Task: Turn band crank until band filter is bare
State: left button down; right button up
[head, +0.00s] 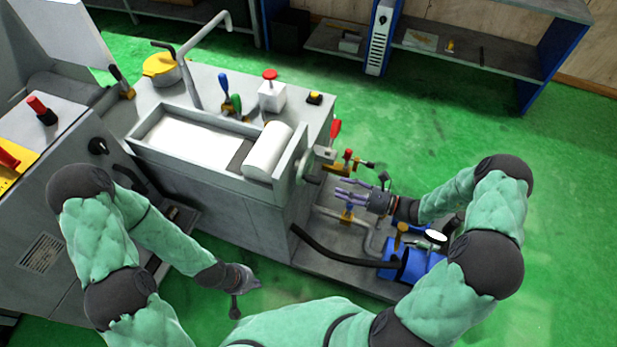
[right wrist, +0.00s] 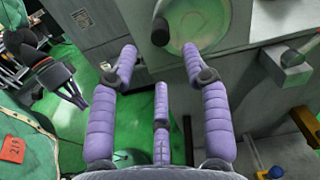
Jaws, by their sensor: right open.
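The band filter is a grey open tank (head: 225,172) with a white band (head: 190,138) lying flat in it and a thick white roll (head: 268,150) at its right end. The band crank, a pale round disc (head: 303,166) on the tank's right end wall, also shows in the right wrist view as a greenish disc (right wrist: 187,30) with a dark knob (right wrist: 160,32). My right gripper (head: 345,190) is open and empty, its purple fingers (right wrist: 160,60) pointing at the disc, apart from the knob. My left gripper (head: 245,280) hangs low, away from the tank; its finger state is unclear.
Red-handled valves (head: 335,130) and pipes crowd the tank's right end. A blue pump (head: 418,265) with a black hose (head: 340,255) sits below my right arm. Green floor is clear at right.

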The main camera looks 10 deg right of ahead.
aim_at(313, 180)
jog(key=b+x, duration=0.2)
jog(key=x, duration=0.8)
jog(key=shift+w+a, duration=0.25)
grip_shut()
